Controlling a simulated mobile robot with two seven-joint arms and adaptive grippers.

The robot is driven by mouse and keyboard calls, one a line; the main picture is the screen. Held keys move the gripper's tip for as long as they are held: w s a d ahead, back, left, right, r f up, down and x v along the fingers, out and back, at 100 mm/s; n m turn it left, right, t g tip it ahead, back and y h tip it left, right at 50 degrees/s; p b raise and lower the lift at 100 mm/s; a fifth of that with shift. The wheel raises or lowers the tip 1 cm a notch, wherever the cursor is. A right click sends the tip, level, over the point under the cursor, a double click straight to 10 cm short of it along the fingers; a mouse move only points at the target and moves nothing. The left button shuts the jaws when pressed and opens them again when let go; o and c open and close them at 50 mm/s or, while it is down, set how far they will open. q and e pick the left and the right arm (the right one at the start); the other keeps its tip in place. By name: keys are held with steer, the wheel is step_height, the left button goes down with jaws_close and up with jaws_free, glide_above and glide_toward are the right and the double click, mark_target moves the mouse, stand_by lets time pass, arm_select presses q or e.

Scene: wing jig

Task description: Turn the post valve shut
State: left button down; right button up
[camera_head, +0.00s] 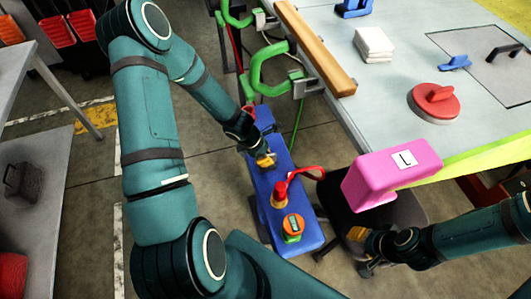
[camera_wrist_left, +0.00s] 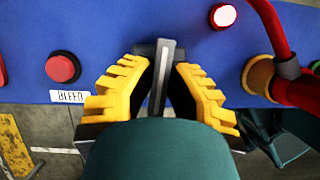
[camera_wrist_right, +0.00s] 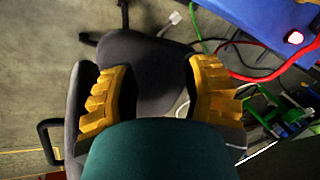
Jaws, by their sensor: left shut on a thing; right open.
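The blue post (camera_head: 266,202) stands in the middle of the head view. My left gripper (camera_head: 266,160) is at its upper part. In the left wrist view the grey lever of the post valve (camera_wrist_left: 162,75) stands between the yellow fingers (camera_wrist_left: 158,92), which are shut on it. The lever points nearly straight along the view; its base is partly hidden by the gripper. My right gripper (camera_wrist_right: 158,95) is open and empty, above a dark chair; it also shows in the head view (camera_head: 357,234).
A red button (camera_wrist_left: 62,68) above a BLEED label, a lit red lamp (camera_wrist_left: 223,16) and a red hose (camera_wrist_left: 272,28) flank the lever. A pink block marked L (camera_head: 385,177) is near the chair (camera_wrist_right: 140,75). The wing table (camera_head: 390,95) lies right.

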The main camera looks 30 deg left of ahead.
arm_select(q)
steer(key=m+p, duration=0.2)
steer(key=m+g+p, duration=0.1)
steer(key=m+p, duration=0.1)
steer(key=p, duration=0.1)
steer(key=shift+r+h, duration=0.2)
steer(key=shift+h, duration=0.1)
steer(key=shift+f+m+g+p, duration=0.15)
steer(key=shift+m+g+p, duration=0.5)
steer(key=shift+m, duration=0.35)
steer(key=shift+m+g, duration=0.25)
steer(key=shift+m, duration=0.75)
steer(key=m+g, duration=0.1)
steer(key=m, duration=0.1)
steer(key=shift+f+m+h, duration=0.15)
steer(key=shift+m+h, duration=0.15)
steer(key=m+g, duration=0.1)
steer(key=m, duration=0.2)
steer(key=m+g+y+b, duration=0.1)
steer(key=m, duration=0.2)
steer(key=shift+s, duration=0.1)
steer(key=c, duration=1)
jaws_free()
steer(key=shift+o, duration=0.2)
